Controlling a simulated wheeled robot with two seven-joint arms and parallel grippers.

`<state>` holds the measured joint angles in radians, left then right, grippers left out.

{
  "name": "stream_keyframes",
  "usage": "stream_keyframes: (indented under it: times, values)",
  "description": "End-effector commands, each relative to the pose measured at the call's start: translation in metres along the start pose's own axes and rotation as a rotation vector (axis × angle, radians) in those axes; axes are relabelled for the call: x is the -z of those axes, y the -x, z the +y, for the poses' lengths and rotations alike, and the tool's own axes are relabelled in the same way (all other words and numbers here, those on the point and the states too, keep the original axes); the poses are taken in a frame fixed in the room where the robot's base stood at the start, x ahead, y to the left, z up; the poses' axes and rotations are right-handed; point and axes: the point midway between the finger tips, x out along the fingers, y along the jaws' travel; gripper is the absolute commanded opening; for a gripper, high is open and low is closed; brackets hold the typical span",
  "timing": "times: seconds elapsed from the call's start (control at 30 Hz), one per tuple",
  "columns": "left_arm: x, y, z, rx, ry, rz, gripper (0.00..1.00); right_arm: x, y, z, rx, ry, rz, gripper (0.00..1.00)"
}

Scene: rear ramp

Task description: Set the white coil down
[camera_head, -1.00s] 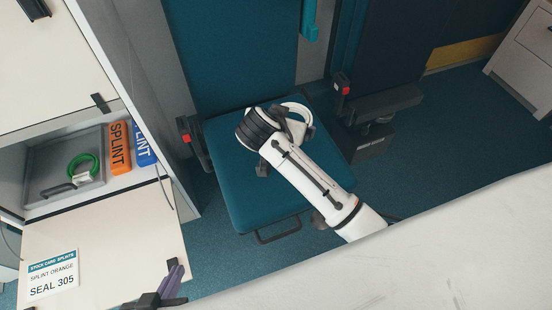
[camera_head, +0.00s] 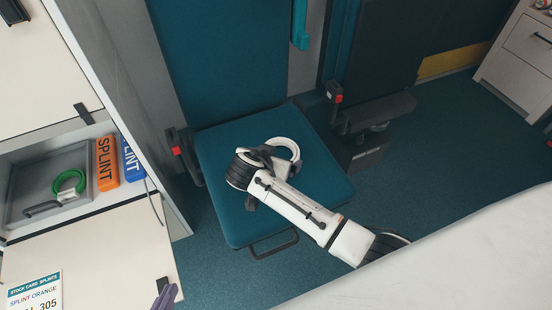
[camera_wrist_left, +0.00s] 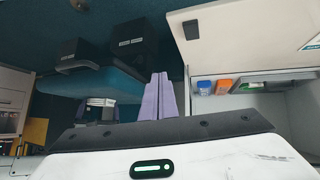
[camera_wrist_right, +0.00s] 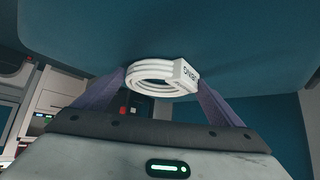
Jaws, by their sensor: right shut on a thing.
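The white coil (camera_head: 285,148) is a looped ring over the teal seat (camera_head: 225,205). It also shows in the right wrist view (camera_wrist_right: 155,72), with a dark-lettered white tag. My right gripper (camera_wrist_right: 161,78) is shut on the coil, a purple finger at each side. In the head view my right arm hides part of the coil and seat. I cannot tell whether the coil touches the seat. My left gripper (camera_head: 164,295) is at the bottom left of the head view; its purple fingers (camera_wrist_left: 160,95) lie together, empty, in the left wrist view.
On the left, a cabinet bay holds a grey tray (camera_head: 20,190) with a green coil (camera_head: 68,183), beside orange (camera_head: 106,163) and blue (camera_head: 132,158) splint packs. A stock card (camera_head: 35,290) lies below. The floor beyond is clear.

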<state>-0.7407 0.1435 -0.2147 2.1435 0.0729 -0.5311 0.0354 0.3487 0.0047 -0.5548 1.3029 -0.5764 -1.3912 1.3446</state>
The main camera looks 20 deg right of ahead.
Motion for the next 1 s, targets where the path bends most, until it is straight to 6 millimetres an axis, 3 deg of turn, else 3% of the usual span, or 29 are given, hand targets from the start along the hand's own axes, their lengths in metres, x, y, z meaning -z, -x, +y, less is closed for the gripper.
stream_keyframes:
  times: [0.2,0.23,0.3,0.57,1.0]
  values:
    - [-0.003,-0.001,0.0,-0.001,0.001,-0.001,0.0,-0.003,-0.003,0.0,0.0,0.0,0.0,0.67]
    - [-0.002,-0.001,0.0,-0.001,0.002,-0.001,0.0,-0.002,-0.002,0.0,-0.001,0.0,-0.001,0.94]
    - [-0.002,0.0,0.0,-0.001,0.002,-0.001,0.0,-0.002,-0.002,0.0,-0.001,0.0,-0.001,1.0]
    - [0.001,0.002,0.001,-0.001,0.002,-0.001,0.0,0.002,0.002,0.0,0.0,0.0,0.001,1.0]
    - [0.001,0.009,0.0,0.007,-0.018,-0.031,0.0,0.001,0.068,-0.001,0.002,-0.001,-0.001,1.0]
